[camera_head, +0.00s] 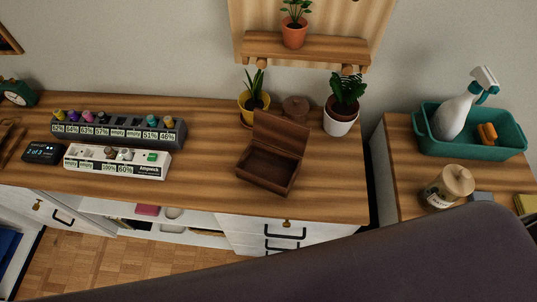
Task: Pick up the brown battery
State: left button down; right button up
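A dark rack (118,131) on the left of the wooden desk holds several small coloured batteries, each above a percent label; two middle slots read empty. A small dark, perhaps brown, battery (102,117) stands in its fourth slot from the left. In front, a white charger (116,162) has two slots marked empty and two marked 100% and 60%. A small brownish piece (109,152) sits in it above the 100% label, beside a pale one. At this size I cannot tell for sure which is the brown battery. Neither gripper is in view.
A dark display box (43,152) stands left of the charger. An open wooden box (270,168), potted plants (341,108) and a brown lidded pot (296,108) stand right of centre. A large dark shape blocks the lower right. The desk's middle is clear.

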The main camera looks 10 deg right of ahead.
aim_at(109, 151)
jog(key=u, duration=1.1)
